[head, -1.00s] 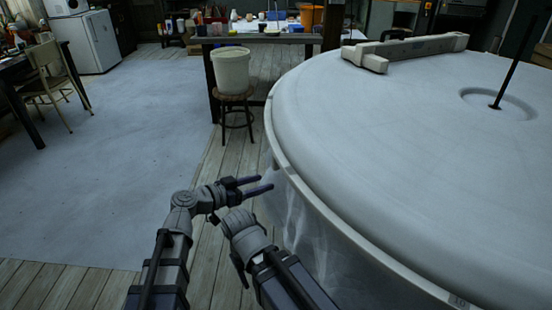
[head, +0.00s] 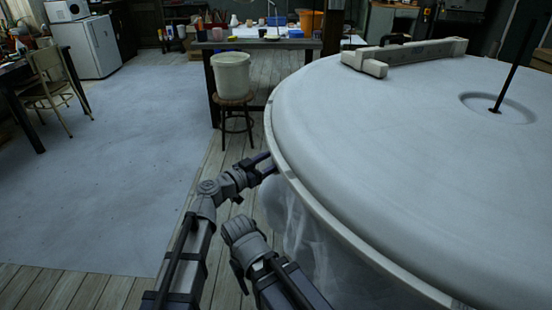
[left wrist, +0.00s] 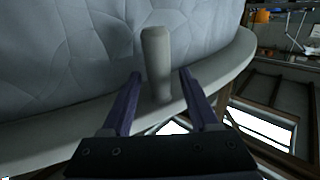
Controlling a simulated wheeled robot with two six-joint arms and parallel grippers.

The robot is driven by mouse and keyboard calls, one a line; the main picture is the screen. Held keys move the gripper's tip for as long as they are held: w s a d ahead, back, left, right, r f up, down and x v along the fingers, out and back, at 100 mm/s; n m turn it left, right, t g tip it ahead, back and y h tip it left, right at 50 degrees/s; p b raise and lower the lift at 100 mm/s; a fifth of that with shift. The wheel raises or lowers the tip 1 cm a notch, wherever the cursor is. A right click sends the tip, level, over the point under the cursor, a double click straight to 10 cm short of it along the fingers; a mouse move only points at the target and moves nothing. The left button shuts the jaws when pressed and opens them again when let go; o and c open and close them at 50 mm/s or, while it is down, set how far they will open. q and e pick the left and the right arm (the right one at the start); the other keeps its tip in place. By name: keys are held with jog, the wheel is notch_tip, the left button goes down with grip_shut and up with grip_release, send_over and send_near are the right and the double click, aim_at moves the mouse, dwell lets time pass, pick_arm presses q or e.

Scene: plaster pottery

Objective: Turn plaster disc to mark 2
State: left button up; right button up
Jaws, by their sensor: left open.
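The large pale plaster disc (head: 400,130) fills the right side of the head view, with a raised rim along its edge. My left gripper (head: 266,165) is at the disc's left edge, its fingertips partly hidden there. In the left wrist view, my left gripper (left wrist: 157,95) is open, with its two dark fingers on either side of a pale rounded peg (left wrist: 157,60) by the disc's rim (left wrist: 245,55). A gap shows between the peg and each finger. The peg cannot be made out in the head view. No mark 2 is readable. My right gripper is not seen.
A long pale block (head: 405,55) lies on the disc's far side. A dark rod (head: 512,60) rises from a round hollow in the disc. A white bucket (head: 231,75) stands on a stool (head: 236,99). The floor at left (head: 110,180) is clear.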

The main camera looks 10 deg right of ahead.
pick_arm(q)
jog(key=shift+w+d, duration=0.25)
jog(key=shift+d, duration=0.2)
grip_shut()
dwell(0.3)
